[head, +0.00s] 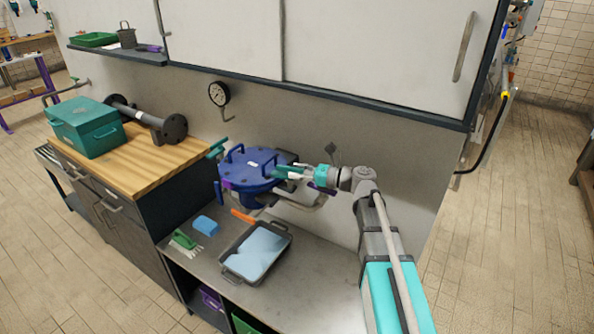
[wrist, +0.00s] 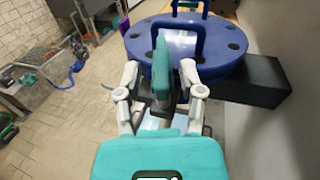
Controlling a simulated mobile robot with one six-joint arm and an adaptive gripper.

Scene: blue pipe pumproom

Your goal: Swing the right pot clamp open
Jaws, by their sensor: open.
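The blue pot (head: 247,182) stands on the metal bench against the wall, with its round lid on. In the wrist view its blue lid (wrist: 215,60) has handles and holes around the rim. The right pot clamp has a teal handle (head: 288,173) at the lid's right edge. In the wrist view this teal handle (wrist: 161,68) stands between my fingers. My gripper (head: 306,171) is open, with its fingers on either side of the handle; I cannot tell whether either finger touches it. The left clamp's teal handle (head: 218,147) sticks out at the pot's left. The right clamp's lower part is hidden.
A grey tray (head: 228,273) with a light-blue inside, a blue sponge (head: 206,224) and a green brush (head: 184,239) lie on the bench in front. A wall cabinet (head: 370,50) hangs above. A gauge (head: 219,94) is behind the pot. A wooden worktop (head: 150,167) stands left.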

